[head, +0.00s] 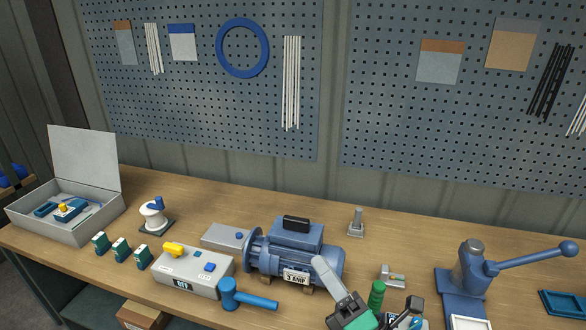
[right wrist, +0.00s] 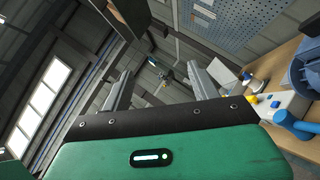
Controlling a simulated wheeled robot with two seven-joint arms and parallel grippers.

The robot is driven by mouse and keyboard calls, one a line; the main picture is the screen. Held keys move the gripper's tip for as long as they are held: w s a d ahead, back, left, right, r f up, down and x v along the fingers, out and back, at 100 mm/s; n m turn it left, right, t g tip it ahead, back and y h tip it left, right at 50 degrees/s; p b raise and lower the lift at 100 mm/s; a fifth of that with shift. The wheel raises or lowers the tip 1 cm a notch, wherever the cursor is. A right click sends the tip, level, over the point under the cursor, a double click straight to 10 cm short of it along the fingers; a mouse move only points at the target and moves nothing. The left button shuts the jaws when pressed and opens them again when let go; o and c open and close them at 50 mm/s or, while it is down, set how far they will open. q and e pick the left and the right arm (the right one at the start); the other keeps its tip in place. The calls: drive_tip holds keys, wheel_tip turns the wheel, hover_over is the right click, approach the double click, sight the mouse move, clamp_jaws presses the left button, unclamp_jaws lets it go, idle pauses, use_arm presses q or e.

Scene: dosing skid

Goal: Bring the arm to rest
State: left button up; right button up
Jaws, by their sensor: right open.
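My right gripper (head: 334,280) is at the lower middle of the head view, in front of the blue motor (head: 298,250). A pale grey finger points up and left across the motor's front right corner; part of the green body shows below. In the right wrist view, the two fingers of my right gripper (right wrist: 158,80) stand apart with nothing between them, so it is open and empty. I cannot tell whether the finger touches the motor. My left gripper is not in view.
A grey box with a yellow part (head: 190,272) and a blue hammer (head: 245,296) lie left of the gripper. A green-handled tool (head: 377,294) and a blue vise-like press (head: 465,280) stand right.

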drive_tip(key=s+d+f+m+g+h, duration=0.2)
drive_tip(key=d+f+m+g+h, duration=0.3)
drive_tip(key=d+f+m+h, duration=1.6)
drive_tip(key=s+a+f+m+g+y, duration=0.25)
drive_tip(key=s+f+m+g, duration=0.25)
drive_tip(key=s, duration=0.3)
drive_tip(key=s+a+f+m+g+y, duration=0.1)
drive_tip(key=s+f+m+g+y, duration=0.35)
drive_tip(key=s, duration=0.35)
wheel_tip(320, 180, down, 29)
drive_tip(key=g, duration=0.2)
drive_tip(key=s+d+f+h, duration=0.1)
drive_tip(key=s+d+f, duration=0.2)
drive_tip(key=s+f, duration=1.7)
drive_tip(key=shift+d+f+n+g, duration=0.15)
drive_tip(key=shift+f+n+g, duration=0.25)
drive_tip(key=shift+f, duration=0.3)
